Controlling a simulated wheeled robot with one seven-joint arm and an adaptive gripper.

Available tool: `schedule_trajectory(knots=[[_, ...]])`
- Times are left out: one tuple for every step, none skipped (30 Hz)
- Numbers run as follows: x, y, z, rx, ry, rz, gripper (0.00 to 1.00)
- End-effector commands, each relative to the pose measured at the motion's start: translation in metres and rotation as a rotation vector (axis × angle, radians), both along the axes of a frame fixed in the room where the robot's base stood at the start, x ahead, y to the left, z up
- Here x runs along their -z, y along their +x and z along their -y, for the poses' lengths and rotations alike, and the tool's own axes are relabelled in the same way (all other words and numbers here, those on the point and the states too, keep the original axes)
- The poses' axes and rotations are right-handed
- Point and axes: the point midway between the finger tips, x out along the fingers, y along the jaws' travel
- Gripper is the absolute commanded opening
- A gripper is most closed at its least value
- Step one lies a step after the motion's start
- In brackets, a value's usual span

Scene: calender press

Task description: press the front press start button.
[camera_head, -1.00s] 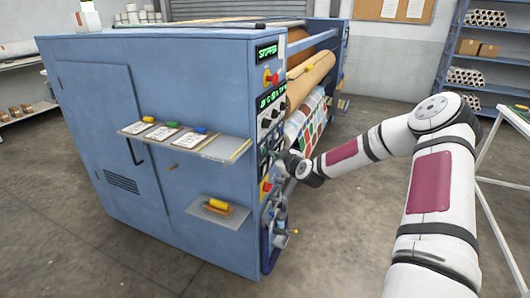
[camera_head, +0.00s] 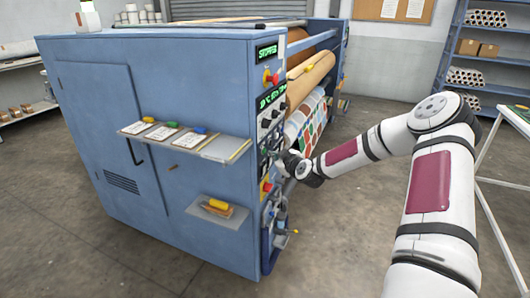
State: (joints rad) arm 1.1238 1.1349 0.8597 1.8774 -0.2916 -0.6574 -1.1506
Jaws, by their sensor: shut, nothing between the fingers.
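The blue calender press (camera_head: 150,110) stands at the left and middle. Its narrow control panel (camera_head: 262,118) faces right, with a green display reading STOPPED (camera_head: 267,52) at the top. Below it are a red button on a yellow base (camera_head: 270,77), a second green display (camera_head: 271,97) and dark knobs. A second red and yellow button (camera_head: 266,187) sits lower. My gripper (camera_head: 284,159) is shut and empty, small and dark, close to the panel's middle part. My wrist and gripper partly cover that part. I cannot make out the start button or whether the fingertips touch the panel.
A shelf with cards (camera_head: 225,148) and a lower shelf with a yellow-handled tool (camera_head: 218,205) stick out from the press side. Patterned sheet (camera_head: 303,128) hangs on the rollers behind the panel. A white-framed table (camera_head: 500,182) stands at the right; floor between is clear.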

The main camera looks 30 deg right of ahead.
Motion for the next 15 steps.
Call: schedule_trajectory(knots=[[-0.0001,0.0015,-0.0015,-0.002,-0.002,0.000,0.00],[-0.0001,0.0023,-0.0022,-0.002,-0.002,0.000,0.00],[-0.0002,0.0035,-0.0029,-0.001,-0.003,0.001,0.00],[-0.0005,0.0042,-0.0035,-0.001,-0.002,0.001,0.00],[-0.0006,0.0051,-0.0040,-0.001,-0.002,0.001,0.00],[-0.0007,0.0059,-0.0045,-0.001,-0.002,0.001,0.00],[-0.0007,0.0062,-0.0049,-0.001,-0.002,0.001,0.00],[-0.0007,0.0064,-0.0050,-0.001,-0.002,0.001,0.00],[-0.0006,0.0063,-0.0049,-0.001,-0.001,0.001,0.00],[-0.0007,0.0062,-0.0047,0.000,-0.001,0.001,0.00],[-0.0006,0.0062,-0.0047,0.000,-0.001,0.001,0.00],[-0.0006,0.0061,-0.0047,0.000,0.000,0.001,0.00],[-0.0006,0.0061,-0.0047,0.000,0.000,0.001,0.00],[-0.0007,0.0061,-0.0047,0.000,0.000,0.001,0.00],[-0.0006,0.0061,-0.0047,0.000,0.000,0.001,0.00]])
